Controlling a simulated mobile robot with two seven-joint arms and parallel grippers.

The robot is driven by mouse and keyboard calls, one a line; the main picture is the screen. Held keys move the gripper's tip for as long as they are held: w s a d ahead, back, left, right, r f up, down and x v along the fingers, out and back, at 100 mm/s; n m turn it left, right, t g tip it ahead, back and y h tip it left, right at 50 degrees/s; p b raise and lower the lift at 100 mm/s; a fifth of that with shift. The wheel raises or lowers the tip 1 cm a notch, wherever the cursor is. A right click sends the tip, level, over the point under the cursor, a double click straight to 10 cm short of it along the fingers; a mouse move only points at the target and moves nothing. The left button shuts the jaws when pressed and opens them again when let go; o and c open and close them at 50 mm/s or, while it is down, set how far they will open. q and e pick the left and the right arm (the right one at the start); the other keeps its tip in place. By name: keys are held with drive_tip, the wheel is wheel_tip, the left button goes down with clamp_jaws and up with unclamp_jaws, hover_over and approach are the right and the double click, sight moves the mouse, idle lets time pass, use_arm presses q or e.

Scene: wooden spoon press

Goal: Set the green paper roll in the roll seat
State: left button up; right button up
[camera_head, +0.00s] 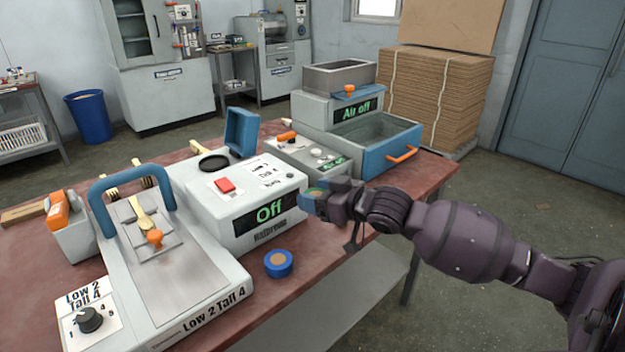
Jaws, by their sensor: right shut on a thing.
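My right gripper (328,202) reaches in from the right and is shut on the green paper roll (314,191). The roll shows a green rim and a brown middle, and the fingers hide part of it. It is held by the right front corner of the white machine with the "Off" display (247,214). I cannot tell for sure which part is the roll seat. My left gripper is not in view.
A blue roll (278,263) with a brown middle lies on the red-brown table (312,277). The press with the blue handle (130,180) stands at left. The "Air off" unit (341,112) and its open blue-fronted drawer (390,147) stand behind my gripper. The table's front is mostly clear.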

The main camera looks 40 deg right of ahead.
sight(316, 243)
wheel_tip(316, 243, down, 10)
drive_tip(key=shift+r+b, duration=0.1)
drive_tip(key=shift+b, duration=1)
drive_tip(key=shift+f, duration=0.55)
drive_tip(key=shift+f, duration=0.1)
drive_tip(key=o, duration=0.9)
drive_tip(key=shift+f, duration=0.1)
